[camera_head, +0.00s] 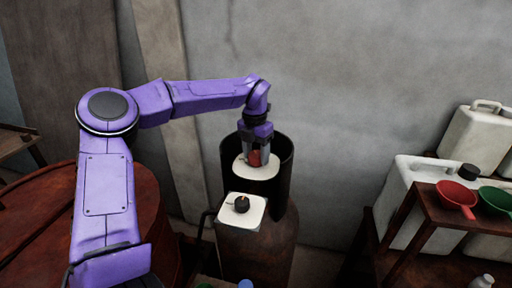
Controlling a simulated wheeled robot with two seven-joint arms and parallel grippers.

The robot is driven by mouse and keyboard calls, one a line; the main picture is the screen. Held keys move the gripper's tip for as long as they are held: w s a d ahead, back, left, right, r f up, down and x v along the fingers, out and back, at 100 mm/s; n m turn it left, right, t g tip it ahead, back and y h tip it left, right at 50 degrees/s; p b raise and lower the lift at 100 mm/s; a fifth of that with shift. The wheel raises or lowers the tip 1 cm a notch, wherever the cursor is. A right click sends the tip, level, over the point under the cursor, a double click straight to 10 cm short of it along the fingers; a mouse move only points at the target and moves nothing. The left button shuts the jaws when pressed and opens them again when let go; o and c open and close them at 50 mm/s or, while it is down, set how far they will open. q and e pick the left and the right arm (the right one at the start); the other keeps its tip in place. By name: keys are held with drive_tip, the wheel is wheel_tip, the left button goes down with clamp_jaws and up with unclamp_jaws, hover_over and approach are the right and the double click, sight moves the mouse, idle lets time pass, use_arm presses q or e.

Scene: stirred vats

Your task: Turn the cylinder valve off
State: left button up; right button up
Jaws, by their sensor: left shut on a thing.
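My left gripper (256,151) points down inside the dark collar (284,172) at the top of the gas cylinder (262,250). It is shut on the red valve handle (255,160), which shows only in part between the fingers. A white plate (262,172) lies around the valve under the gripper. In front of it is a second white plate (252,213) with a small black knob (242,204) on it. The gripper hides most of the valve, so I cannot tell how far it is turned. My right gripper is not in view.
A rusty red drum (150,215) stands at the left. At the right, a brown rack (425,205) holds a red scoop (456,197) and a green scoop (495,198), with white canisters (405,195) behind. A grey wall (330,80) closes the back.

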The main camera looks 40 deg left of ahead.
use_arm(q)
drive_tip(key=m+p, duration=0.1)
drive_tip(key=m, duration=0.1)
drive_tip(key=shift+f+m, duration=0.1)
drive_tip(key=shift+m, duration=0.3)
drive_tip(key=shift+f+m, duration=0.1)
drive_tip(key=shift+m, duration=2)
drive_tip(key=o, duration=1)
drive_tip(key=shift+o, duration=0.2)
drive_tip(key=shift+w, duration=0.2)
